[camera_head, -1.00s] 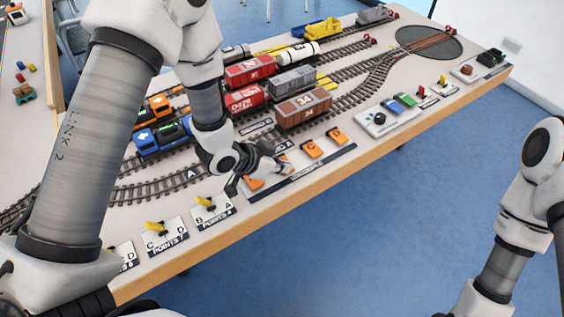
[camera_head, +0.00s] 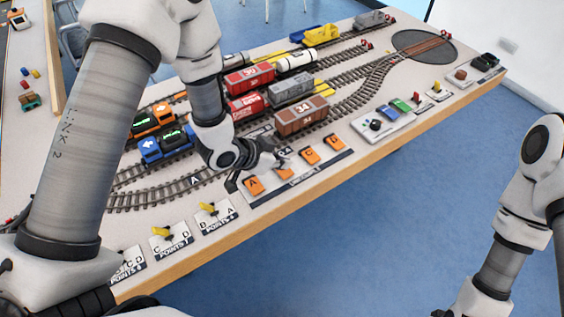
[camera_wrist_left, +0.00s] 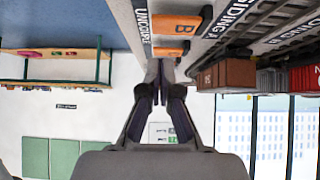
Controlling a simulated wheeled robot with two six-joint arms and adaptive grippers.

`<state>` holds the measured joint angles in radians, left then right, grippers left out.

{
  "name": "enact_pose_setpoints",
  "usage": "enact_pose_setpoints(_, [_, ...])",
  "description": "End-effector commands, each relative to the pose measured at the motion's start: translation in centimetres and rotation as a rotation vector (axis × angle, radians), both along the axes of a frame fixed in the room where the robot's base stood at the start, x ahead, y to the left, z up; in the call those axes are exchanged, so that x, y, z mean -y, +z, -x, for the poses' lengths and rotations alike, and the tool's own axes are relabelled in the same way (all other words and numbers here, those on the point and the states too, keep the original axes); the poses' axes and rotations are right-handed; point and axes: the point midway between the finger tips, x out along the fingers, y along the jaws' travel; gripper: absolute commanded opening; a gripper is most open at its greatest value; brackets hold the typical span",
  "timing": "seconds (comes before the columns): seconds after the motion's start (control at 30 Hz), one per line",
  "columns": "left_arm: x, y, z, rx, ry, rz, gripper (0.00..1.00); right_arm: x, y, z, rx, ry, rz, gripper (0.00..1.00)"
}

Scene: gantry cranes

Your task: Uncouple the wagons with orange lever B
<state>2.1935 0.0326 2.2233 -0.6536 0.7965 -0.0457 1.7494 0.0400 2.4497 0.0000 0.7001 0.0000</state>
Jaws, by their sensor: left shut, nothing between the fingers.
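A row of orange levers stands on the uncoupling panel (camera_head: 290,187) along the table's front edge. Lever A (camera_head: 253,186) is at its left end. Orange lever B (camera_head: 286,171) is partly hidden by my left gripper (camera_head: 276,163) in the head view. In the left wrist view lever B (camera_wrist_left: 176,25) shows its letter, above the fingertips of my left gripper (camera_wrist_left: 160,68). The fingers are shut and empty; I cannot tell whether they touch a lever. Coupled-looking wagons, among them a brown wagon (camera_head: 301,115), stand on the tracks behind. My right gripper is outside the views.
Two more orange levers, C (camera_head: 309,155) and D (camera_head: 334,142), stand to the right. Yellow points levers (camera_head: 208,208) stand to the left. A button panel (camera_head: 384,124) and a turntable (camera_head: 424,45) are farther right. Open floor lies in front of the table.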

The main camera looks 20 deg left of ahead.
Motion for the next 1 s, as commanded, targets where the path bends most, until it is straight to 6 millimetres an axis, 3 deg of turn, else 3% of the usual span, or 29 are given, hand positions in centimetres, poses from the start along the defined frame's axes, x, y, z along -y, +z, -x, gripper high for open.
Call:
enact_pose_setpoints(0.03, [0.0, 2.6, -0.2, 0.002, 0.001, -0.001, 0.0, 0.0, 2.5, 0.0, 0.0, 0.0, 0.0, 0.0])
enact_pose_setpoints(0.13, [-1.2, 3.0, 1.1, 0.002, 0.006, 0.004, 0.0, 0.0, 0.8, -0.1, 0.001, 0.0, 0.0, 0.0])
enact_pose_setpoints(0.43, [-3.9, 7.5, 4.6, 0.003, 0.006, 0.004, 0.0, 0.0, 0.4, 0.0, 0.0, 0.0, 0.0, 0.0])
enact_pose_setpoints(1.0, [-4.4, 8.3, 5.4, 0.0, 0.001, 0.0, 0.0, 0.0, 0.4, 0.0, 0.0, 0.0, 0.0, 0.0])
